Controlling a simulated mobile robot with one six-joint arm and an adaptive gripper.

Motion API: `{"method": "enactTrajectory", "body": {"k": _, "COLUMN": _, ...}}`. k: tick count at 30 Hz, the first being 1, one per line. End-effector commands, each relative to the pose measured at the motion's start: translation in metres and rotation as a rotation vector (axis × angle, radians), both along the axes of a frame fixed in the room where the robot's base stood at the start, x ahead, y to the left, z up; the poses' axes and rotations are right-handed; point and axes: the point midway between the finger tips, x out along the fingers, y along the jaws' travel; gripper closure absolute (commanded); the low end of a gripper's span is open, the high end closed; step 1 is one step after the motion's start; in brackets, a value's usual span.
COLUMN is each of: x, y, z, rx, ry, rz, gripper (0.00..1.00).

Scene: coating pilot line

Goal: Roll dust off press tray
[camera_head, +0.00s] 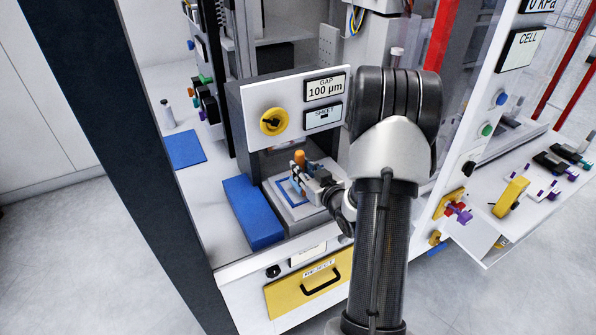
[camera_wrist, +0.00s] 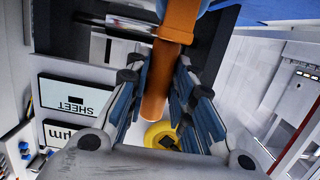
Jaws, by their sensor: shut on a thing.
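My gripper (camera_head: 303,178) is shut on an upright orange handle (camera_head: 299,158), which also shows between its fingers in the wrist view (camera_wrist: 165,75). The handle appears to belong to the dust roller; a bit of blue shows at its far end in the wrist view, but I cannot clearly make out the roller head. The pale press tray (camera_head: 293,214) lies in the press opening below my gripper, with a blue square on its surface. My gripper covers part of the tray. I cannot tell whether the roller touches it, and no dust can be made out.
A blue block (camera_head: 247,214) stands just left of the tray. A yellow reject drawer (camera_head: 310,288) is below. A flat blue pad (camera_head: 185,149) lies at left.

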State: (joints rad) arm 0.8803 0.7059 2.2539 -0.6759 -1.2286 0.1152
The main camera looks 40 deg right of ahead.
Motion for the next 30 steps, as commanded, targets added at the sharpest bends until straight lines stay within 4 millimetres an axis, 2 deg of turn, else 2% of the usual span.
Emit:
{"method": "enactTrajectory", "body": {"k": 4, "x": -0.003, "y": -0.011, "z": 0.0, "rx": 0.001, "ry": 0.002, "rz": -0.002, "gripper": 1.0}}
{"method": "enactTrajectory", "body": {"k": 13, "x": -0.005, "y": -0.019, "z": -0.001, "rx": 0.001, "ry": 0.002, "rz": -0.001, "gripper": 1.0}}
{"method": "enactTrajectory", "body": {"k": 22, "x": -0.01, "y": -0.04, "z": 0.0, "rx": 0.0, "ry": 0.001, "rz": -0.002, "gripper": 1.0}}
{"method": "enactTrajectory", "body": {"k": 30, "x": -0.012, "y": -0.047, "z": 0.0, "rx": 0.001, "ry": 0.002, "rz": -0.001, "gripper": 1.0}}
